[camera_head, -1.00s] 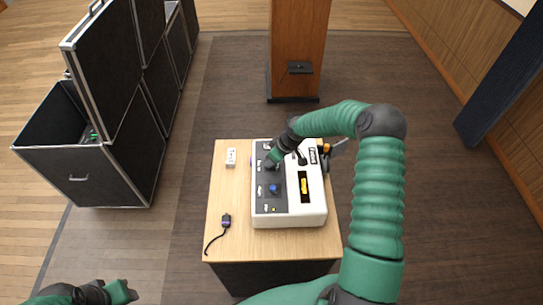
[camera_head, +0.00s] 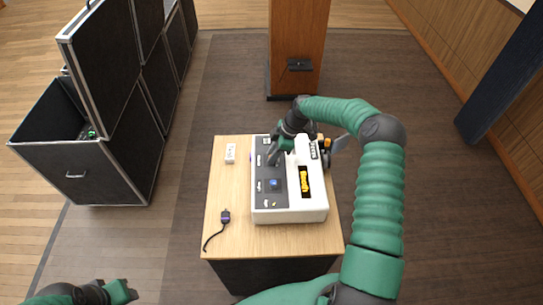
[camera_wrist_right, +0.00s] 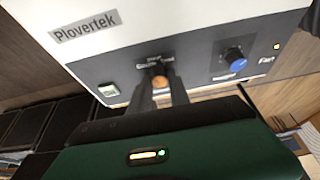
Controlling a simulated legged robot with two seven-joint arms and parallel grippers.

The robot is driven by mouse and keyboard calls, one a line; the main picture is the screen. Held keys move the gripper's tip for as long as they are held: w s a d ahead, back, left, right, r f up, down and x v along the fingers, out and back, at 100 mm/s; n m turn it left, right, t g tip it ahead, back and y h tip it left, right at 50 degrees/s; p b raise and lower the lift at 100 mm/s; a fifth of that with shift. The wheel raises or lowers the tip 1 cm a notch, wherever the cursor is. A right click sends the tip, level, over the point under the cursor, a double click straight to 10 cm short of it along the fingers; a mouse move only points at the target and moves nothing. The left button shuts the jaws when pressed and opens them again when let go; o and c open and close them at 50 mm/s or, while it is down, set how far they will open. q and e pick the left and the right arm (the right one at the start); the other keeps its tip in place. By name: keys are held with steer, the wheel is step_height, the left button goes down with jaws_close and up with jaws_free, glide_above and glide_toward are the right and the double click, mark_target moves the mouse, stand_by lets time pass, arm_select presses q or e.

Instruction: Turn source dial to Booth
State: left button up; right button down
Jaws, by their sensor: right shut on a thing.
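The white console (camera_head: 290,216) with a dark grey panel sits on a small wooden table. In the right wrist view, my right gripper (camera_wrist_right: 160,88) is shut on a small knob with an orange-brown face (camera_wrist_right: 161,80); its labels are too blurred to read. My right gripper (camera_head: 274,157) reaches down to the upper part of the panel in the head view and hides that knob. A blue knob (camera_head: 273,183) stands free lower on the panel and also shows in the wrist view (camera_wrist_right: 235,57). My left gripper (camera_head: 121,292) is at the lower left, away from the table; its jaw opening is unclear.
The panel also has a pale green button (camera_wrist_right: 109,90) and a yellow light (camera_wrist_right: 276,46). A white block (camera_head: 230,153) and a dark cabled device (camera_head: 225,216) lie on the table (camera_head: 230,185), left of the console. Black cases (camera_head: 85,175) stand at left; a wooden lectern (camera_head: 298,40) stands behind.

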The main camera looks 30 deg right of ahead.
steer(key=shift+d+r, duration=0.1)
steer(key=shift+d, duration=0.25)
steer(key=c, duration=1.4)
jaws_free()
steer(key=shift+o, duration=0.7)
steer(key=shift+s+d, duration=0.1)
steer(key=shift+r, duration=0.15)
arm_select(q)
step_height(320, 180, down, 2)
steer(key=b, duration=0.2)
steer(key=shift+s+d+f+b, duration=0.1)
steer(key=shift+d+f+b, duration=0.1)
steer(key=shift+b, duration=0.1)
arm_select(e)
steer(key=v, duration=1.6)
steer(key=shift+d, duration=0.25)
steer(key=shift+s+r, duration=0.1)
